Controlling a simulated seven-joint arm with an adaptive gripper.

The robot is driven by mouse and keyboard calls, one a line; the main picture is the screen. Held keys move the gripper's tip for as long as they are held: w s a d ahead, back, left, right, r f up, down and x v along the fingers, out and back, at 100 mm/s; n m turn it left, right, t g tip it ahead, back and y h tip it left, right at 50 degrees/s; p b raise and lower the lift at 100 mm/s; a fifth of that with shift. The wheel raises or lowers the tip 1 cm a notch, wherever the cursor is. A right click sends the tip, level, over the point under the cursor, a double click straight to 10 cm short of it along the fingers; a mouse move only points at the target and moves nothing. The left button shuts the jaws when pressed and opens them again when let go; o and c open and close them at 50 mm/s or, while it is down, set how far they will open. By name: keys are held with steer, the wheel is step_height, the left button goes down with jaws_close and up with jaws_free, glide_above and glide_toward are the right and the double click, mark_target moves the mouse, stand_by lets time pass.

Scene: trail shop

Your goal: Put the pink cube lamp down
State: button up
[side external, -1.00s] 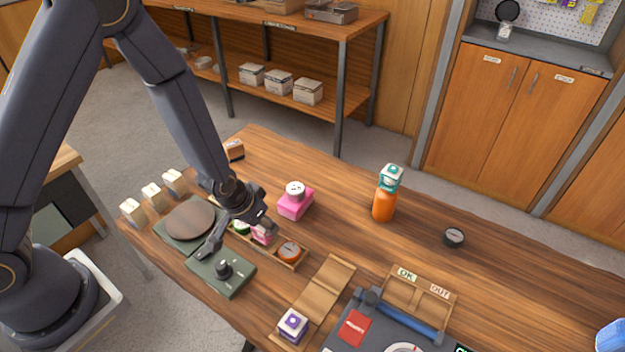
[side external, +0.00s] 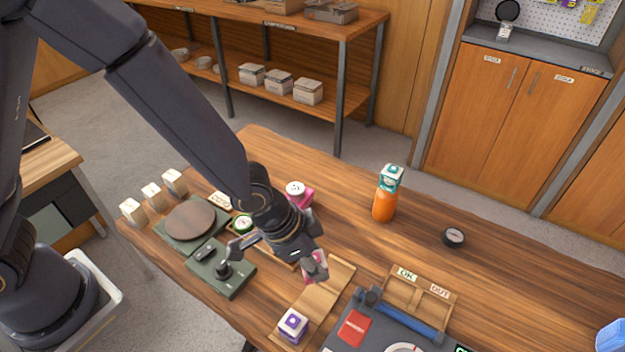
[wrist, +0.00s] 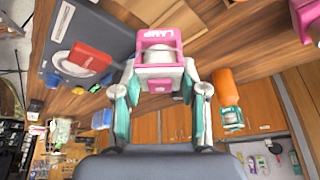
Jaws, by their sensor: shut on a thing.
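In the side view my gripper (side external: 294,262) is shut on the pink cube lamp (side external: 316,266), which is partly hidden by the fingers. The lamp is near the upper part of a slatted wooden rack (side external: 322,298); I cannot tell whether they touch. A white and purple cube (side external: 292,325) sits at the rack's lower end.
A pink block with a white round top (side external: 297,191) stands behind my gripper. An orange bottle (side external: 385,195) and a black round gauge (side external: 453,237) stand to the right. A grey station with a red card (side external: 354,328) and an OK/OUT tray (side external: 418,298) are at front right.

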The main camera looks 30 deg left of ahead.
steer(key=f, duration=0.2)
steer(key=s+d+f, duration=0.1)
steer(key=f, duration=0.1)
steer(key=shift+d, duration=0.1)
steer(key=shift+f, duration=2.15)
steer(key=o, duration=1.2)
steer(key=shift+f, duration=0.1)
steer(key=shift+c, duration=0.2)
